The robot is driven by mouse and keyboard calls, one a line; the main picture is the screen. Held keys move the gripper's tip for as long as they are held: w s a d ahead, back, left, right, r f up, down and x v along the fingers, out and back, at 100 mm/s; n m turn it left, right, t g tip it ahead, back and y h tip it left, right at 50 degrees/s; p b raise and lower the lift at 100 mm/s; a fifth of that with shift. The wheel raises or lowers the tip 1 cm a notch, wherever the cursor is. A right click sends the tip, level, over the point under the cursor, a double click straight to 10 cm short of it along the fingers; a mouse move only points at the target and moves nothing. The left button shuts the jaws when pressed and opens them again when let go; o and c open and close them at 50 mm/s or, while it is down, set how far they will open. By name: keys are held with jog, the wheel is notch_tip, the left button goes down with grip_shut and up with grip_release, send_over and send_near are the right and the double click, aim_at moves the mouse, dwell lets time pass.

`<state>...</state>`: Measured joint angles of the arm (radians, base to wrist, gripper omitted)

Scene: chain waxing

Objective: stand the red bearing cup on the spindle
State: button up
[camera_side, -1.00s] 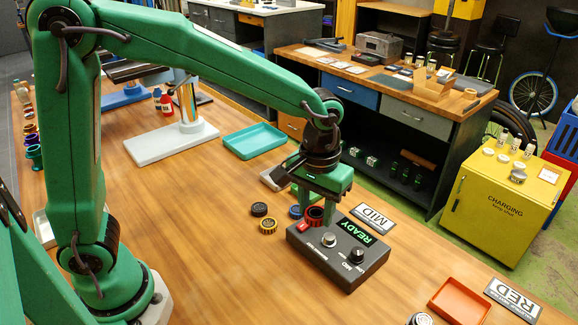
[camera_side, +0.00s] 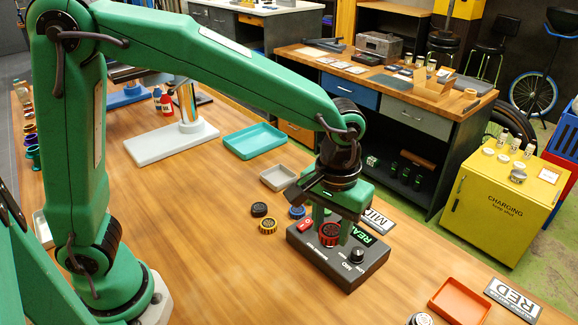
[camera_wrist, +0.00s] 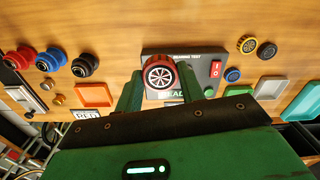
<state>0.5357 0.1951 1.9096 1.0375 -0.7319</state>
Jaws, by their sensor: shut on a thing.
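The red bearing cup (camera_side: 329,233) is held between the two green fingers of my gripper (camera_side: 331,231), above the dark bearing test box (camera_side: 350,270). In the wrist view the cup (camera_wrist: 160,76) shows a round face with a light spoked pattern, gripped from both sides by my gripper (camera_wrist: 160,82). The box's face behind it (camera_wrist: 205,62) carries a red switch. I cannot make out the spindle; the cup and fingers may hide it. Whether the cup touches the box is unclear.
A black ring (camera_side: 259,209), a yellow ring (camera_side: 267,226) and a blue ring (camera_side: 297,211) lie left of the box. A grey tray (camera_side: 278,177) and a teal tray (camera_side: 254,140) lie behind. An orange tray (camera_side: 460,301) is at right. The table's left middle is clear.

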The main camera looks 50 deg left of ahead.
jog(key=w+a+f, duration=0.3)
jog(key=w+a, duration=0.1)
jog(key=w+a+f, duration=0.2)
jog(key=w, duration=0.1)
jog(key=shift+w+f, duration=0.1)
jog(key=shift+f, duration=0.2)
jog(key=shift+f, duration=0.1)
jog(key=shift+f, duration=1.9)
jog(key=shift+f, duration=0.15)
jog(key=o, duration=1)
jog(key=shift+c, duration=0.2)
notch_tip(320, 180, up, 12)
